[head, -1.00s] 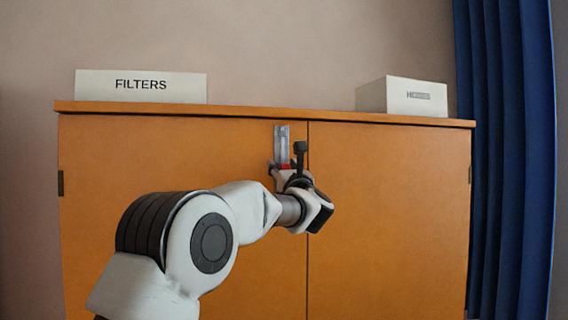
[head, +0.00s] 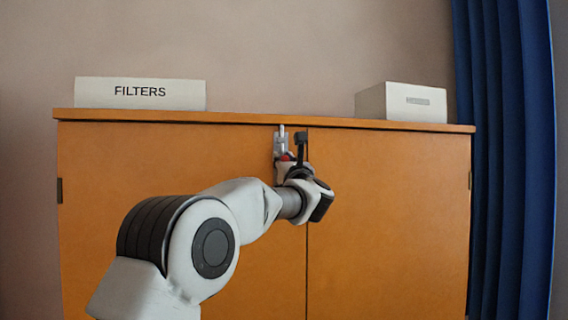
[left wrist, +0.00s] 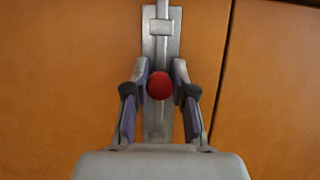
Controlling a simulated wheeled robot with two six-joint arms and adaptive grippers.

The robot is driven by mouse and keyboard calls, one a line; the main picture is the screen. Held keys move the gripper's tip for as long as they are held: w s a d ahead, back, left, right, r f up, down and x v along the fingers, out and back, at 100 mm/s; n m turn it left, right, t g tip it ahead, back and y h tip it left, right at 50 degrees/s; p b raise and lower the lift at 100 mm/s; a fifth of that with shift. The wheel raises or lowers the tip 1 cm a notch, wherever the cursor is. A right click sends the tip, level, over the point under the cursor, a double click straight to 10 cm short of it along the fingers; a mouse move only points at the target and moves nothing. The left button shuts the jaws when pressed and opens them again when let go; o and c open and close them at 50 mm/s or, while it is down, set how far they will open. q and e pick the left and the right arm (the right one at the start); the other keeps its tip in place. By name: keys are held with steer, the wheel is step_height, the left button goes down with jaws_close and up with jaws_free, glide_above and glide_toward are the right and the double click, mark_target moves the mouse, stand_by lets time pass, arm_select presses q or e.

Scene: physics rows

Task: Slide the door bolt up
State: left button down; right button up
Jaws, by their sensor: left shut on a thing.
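The door bolt (head: 281,142) is a grey metal rod on a plate near the top of the cabinet's left door. Its rod sticks up to the cabinet's top edge in the head view. In the left wrist view the rod (left wrist: 162,11) runs up through a guide on the plate, and the red knob (left wrist: 159,86) sits between my fingers. My left gripper (head: 290,163) is at the bolt, shut on the red knob, and hides the lower plate in the head view. It also shows in the left wrist view (left wrist: 160,84). My right gripper is not in view.
The orange cabinet (head: 400,220) has two doors with a dark seam just right of the bolt. A box marked FILTERS (head: 140,93) and another white box (head: 402,101) stand on top. A blue curtain (head: 510,160) hangs at the right.

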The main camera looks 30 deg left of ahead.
arm_select(q)
steer(key=c, duration=1)
jaws_free()
steer(key=shift+r, duration=0.35)
steer(key=shift+o, duration=0.2)
steer(key=shift+f, duration=0.1)
steer(key=shift+d+f, duration=0.1)
steer(key=v, duration=1.1)
steer(key=shift+s+d+f, duration=0.2)
steer(key=shift+s, duration=0.05)
